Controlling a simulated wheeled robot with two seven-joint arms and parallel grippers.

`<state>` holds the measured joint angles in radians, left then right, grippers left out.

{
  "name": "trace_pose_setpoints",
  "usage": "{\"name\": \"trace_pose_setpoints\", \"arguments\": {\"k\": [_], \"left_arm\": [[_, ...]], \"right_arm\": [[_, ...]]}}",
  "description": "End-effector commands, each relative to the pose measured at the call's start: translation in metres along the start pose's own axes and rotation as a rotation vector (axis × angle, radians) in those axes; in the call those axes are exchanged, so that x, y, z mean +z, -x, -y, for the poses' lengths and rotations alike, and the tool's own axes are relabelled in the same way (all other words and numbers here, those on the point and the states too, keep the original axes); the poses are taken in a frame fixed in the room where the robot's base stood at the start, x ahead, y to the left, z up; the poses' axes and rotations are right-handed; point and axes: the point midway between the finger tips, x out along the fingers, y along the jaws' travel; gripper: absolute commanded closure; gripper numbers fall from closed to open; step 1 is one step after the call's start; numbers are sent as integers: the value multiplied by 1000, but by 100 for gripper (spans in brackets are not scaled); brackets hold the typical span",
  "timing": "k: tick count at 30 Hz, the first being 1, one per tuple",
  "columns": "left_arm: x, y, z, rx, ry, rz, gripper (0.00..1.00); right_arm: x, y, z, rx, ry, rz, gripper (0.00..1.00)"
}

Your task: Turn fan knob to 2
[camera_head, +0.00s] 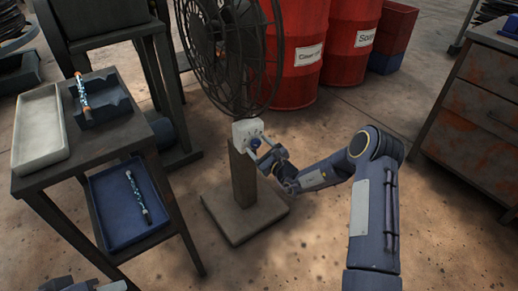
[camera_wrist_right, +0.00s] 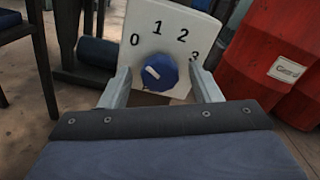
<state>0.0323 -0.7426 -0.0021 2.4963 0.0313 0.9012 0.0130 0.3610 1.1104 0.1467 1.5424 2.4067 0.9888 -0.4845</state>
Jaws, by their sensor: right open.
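The fan (camera_head: 222,50) stands on a post with a square base. Its white control box (camera_head: 246,130) faces my right gripper. In the right wrist view the white dial plate (camera_wrist_right: 205,28) carries the numbers 0, 1, 2 and 3 in an arc. The round blue knob (camera_wrist_right: 166,77) sits below them, its white mark on the left side, toward 0. My right gripper (camera_head: 262,150) is at the box, open, with one finger on each side of the knob in the wrist view. Whether the fingers touch it I cannot tell.
Red barrels (camera_head: 345,70) stand behind the fan. A two-level cart (camera_head: 100,150) at left holds a pale tray (camera_head: 40,163), a dark holder (camera_head: 113,108) and a blue tray (camera_head: 105,225). A rusty cabinet (camera_head: 470,140) stands at right. The floor (camera_head: 300,250) in front is clear.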

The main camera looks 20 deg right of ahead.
Motion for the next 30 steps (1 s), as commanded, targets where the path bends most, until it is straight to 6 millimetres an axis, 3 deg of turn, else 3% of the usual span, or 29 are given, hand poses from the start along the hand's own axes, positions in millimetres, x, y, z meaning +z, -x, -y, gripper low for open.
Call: {"name": "trace_pose_setpoints", "arguments": {"k": [7, 17, 30], "left_arm": [[0, 0, 0, 0, 0, 0, 64], [0, 0, 0, 0, 0, 0, 64], [-3, 5, -2, 0, 0, 0, 64]], "right_arm": [[0, -1, 0, 1, -1, -1, 44], [0, 0, 0, 1, 0, -1, 87], [0, 0, 0, 1, -102, -2, 87]]}}
